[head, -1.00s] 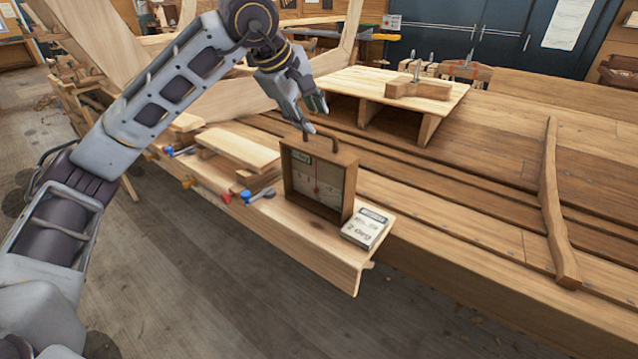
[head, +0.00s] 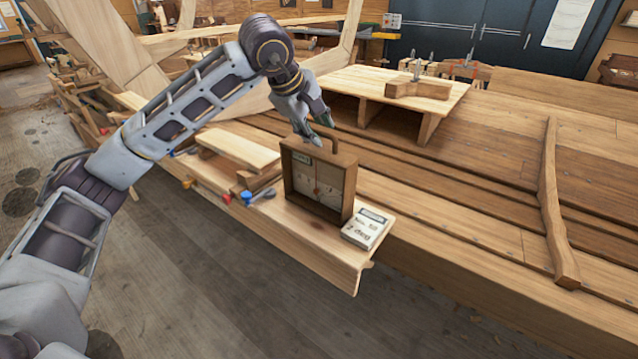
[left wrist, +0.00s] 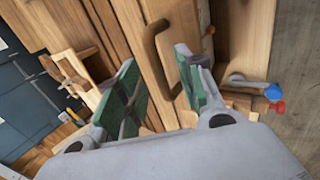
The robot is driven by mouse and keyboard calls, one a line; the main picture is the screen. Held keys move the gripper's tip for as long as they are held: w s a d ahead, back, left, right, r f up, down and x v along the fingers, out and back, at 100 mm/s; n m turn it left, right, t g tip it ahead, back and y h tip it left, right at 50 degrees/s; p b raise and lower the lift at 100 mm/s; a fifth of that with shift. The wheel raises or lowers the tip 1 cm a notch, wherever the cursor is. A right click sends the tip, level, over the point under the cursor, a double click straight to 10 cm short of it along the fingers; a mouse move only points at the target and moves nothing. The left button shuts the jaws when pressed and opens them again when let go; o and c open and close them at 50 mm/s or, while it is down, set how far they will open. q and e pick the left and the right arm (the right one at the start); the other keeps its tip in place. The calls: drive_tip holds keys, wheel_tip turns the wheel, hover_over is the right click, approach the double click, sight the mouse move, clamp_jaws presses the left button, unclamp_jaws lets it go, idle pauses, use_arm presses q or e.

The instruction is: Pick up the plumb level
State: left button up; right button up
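The plumb level (head: 318,180) is a square wooden box with a pale dial face and a red needle, standing upright on the bench plank. A curved wooden handle (head: 335,140) rises from its top. My left gripper (head: 320,131) is just above the box top, beside the handle. In the left wrist view, the gripper's green finger pads (left wrist: 157,90) are spread apart, with the handle (left wrist: 158,52) just beyond them, not gripped. Whether a finger touches the handle cannot be told. My right gripper is not in view.
A small labelled block (head: 367,228) stands right of the box. A raised wooden stand (head: 350,82) with a clamp is behind. The plank's front edge is close.

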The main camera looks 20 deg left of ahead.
sight(319, 132)
use_arm(q)
drive_tip(key=shift+x, duration=0.95)
drive_tip(key=shift+w+f, duration=0.25)
drive_tip(key=shift+w, duration=0.05)
drive_tip(key=shift+w+d+f, duration=0.1)
drive_tip(key=shift+f, duration=0.1)
drive_tip(key=c, duration=0.8)
drive_tip(key=shift+r, duration=0.1)
clamp_jaws()
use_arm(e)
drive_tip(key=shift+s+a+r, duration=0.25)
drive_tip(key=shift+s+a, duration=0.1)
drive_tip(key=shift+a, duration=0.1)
